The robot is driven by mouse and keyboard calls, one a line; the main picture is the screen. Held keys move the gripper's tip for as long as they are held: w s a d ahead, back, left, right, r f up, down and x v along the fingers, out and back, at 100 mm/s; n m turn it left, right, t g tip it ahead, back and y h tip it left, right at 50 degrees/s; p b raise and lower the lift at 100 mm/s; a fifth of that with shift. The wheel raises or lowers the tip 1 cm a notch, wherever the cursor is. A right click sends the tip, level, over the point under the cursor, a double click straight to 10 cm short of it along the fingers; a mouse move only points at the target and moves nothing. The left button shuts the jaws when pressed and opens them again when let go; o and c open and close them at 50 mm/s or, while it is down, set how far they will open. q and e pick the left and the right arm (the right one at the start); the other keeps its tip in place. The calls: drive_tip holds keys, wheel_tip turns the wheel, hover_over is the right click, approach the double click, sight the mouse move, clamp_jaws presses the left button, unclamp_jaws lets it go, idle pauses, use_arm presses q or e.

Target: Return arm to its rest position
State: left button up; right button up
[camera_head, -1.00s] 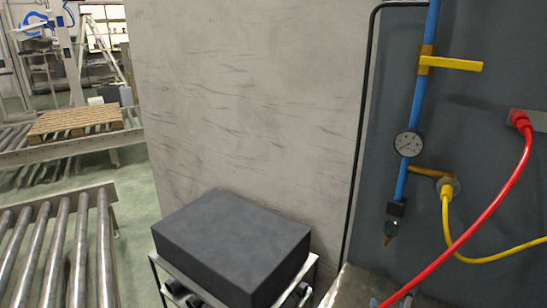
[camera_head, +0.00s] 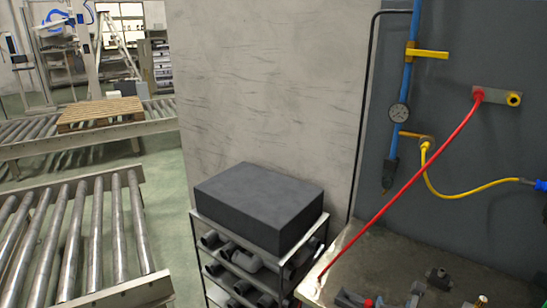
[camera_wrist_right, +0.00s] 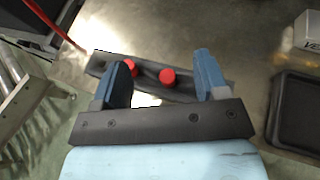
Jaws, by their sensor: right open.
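My right gripper (camera_wrist_right: 165,72) shows in the right wrist view with its two blue fingers spread apart. A dark bar (camera_wrist_right: 150,76) with two red knobs (camera_wrist_right: 167,76) lies beyond and between the fingers. No object is clearly held, and I cannot tell whether a finger touches the bar. In the head view I cannot make out either gripper clearly. My left gripper is not in view.
A grey workbench (camera_head: 390,255) with small fittings (camera_head: 437,278) is at lower right. A red hose (camera_head: 415,155) slants from the wall down to it. A rack (camera_head: 203,235) carries a dark box (camera_head: 255,200). Roller conveyors (camera_head: 90,235) stand left.

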use_arm(q)
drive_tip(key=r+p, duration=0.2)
drive_tip(key=p, duration=0.1)
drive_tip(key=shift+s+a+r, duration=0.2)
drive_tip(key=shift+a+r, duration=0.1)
use_arm(e)
drive_tip(key=s+a+f+m+y, duration=0.2)
drive_tip(key=s+a+f+m, duration=0.1)
drive_tip(key=s+m, duration=0.5)
drive_tip(key=s+a+f+m+g+y, duration=0.1)
drive_tip(key=s+a+f+m+y, duration=0.1)
drive_tip(key=s+m, duration=0.7)
drive_tip(key=s+a+f+m+g+y, duration=0.1)
drive_tip(key=s+a+f+m, duration=0.3)
drive_tip(key=s+m, duration=0.4)
drive_tip(key=a+m+y, duration=0.1)
drive_tip(key=m, duration=0.4)
drive_tip(key=shift+s+a+f+y, duration=0.2)
drive_tip(key=shift+a+y, duration=0.1)
drive_tip(key=shift+a, duration=0.05)
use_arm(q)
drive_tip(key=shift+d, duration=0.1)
